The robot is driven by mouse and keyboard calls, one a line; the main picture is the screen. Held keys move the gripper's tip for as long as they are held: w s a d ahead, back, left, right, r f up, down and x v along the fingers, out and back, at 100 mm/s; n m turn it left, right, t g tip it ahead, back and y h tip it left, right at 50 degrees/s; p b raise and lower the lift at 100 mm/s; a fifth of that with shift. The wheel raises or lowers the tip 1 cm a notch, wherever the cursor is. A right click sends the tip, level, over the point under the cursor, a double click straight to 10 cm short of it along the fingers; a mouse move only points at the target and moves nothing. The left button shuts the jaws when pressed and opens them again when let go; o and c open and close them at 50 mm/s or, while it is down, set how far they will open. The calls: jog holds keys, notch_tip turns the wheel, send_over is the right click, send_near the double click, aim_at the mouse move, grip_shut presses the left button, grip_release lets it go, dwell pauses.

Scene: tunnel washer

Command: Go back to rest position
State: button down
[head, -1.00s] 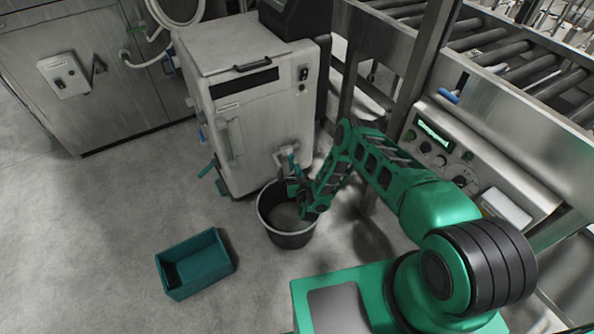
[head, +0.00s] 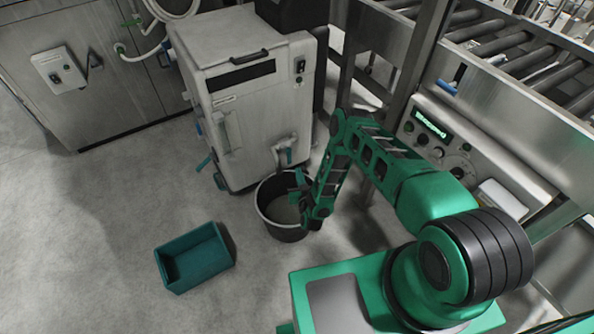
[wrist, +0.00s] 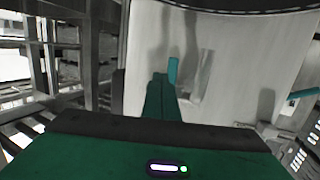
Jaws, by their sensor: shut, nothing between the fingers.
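My green arm reaches from the lower right to the front of the white cabinet (head: 245,115). A teal upright lever (wrist: 173,72) shows just beyond the fingertips; I cannot tell the gap. The bucket stands on the floor under the tap, its inside grey.
A teal open crate (head: 212,262) lies on the floor to the left of the bucket. A control panel (head: 440,150) and metal frame with a roller conveyor (head: 520,65) stand close on the right. The floor at left is clear.

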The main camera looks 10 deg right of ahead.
jog(key=shift+s+r, duration=0.15)
jog(key=shift+s, duration=0.9)
